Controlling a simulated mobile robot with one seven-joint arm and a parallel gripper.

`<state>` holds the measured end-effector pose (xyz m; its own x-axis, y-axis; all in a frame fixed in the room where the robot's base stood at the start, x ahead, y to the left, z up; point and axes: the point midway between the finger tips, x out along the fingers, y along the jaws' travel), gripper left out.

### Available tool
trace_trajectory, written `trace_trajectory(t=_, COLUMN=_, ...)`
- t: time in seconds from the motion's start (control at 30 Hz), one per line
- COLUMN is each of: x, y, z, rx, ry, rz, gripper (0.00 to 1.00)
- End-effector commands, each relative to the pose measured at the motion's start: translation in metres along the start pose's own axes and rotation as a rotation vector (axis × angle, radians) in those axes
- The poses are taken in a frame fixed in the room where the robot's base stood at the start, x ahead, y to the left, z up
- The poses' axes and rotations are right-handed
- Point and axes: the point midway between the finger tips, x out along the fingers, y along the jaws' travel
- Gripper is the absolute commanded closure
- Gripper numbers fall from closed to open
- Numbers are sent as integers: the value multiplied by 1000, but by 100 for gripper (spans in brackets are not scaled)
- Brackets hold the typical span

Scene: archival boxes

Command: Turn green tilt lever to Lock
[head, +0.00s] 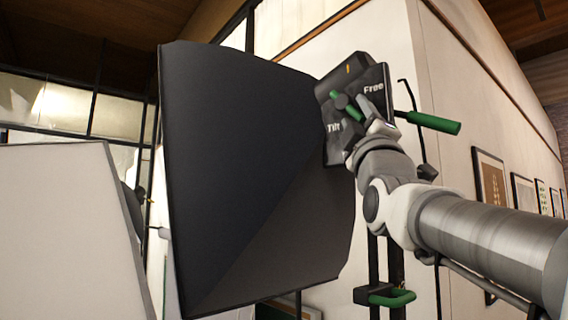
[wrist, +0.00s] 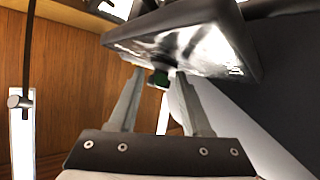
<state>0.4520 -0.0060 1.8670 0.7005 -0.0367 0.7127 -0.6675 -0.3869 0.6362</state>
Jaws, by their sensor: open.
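The green tilt lever (head: 345,104) sits on a black plate (head: 370,82) marked "Tilt" and "Free". It slants from upper left to lower right; any Lock mark is hidden or unreadable. My gripper (head: 374,118) is at the plate, over the lever's lower right side, and partly hides it. In the wrist view my open gripper (wrist: 160,75) reaches to the underside of the plate (wrist: 195,45).
A large dark panel (head: 250,180) stands left of the plate. Another green handle (head: 433,122) sticks out to the right of my gripper, and a green one (head: 392,298) sits lower on the black post. A white panel (head: 70,230) stands at the left.

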Motion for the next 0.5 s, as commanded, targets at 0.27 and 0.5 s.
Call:
trace_trajectory(t=0.27, x=9, y=0, z=0, rx=0, ry=0, rz=0, gripper=52)
trace_trajectory(t=0.5, x=8, y=0, z=0, rx=0, ry=0, rz=0, gripper=70)
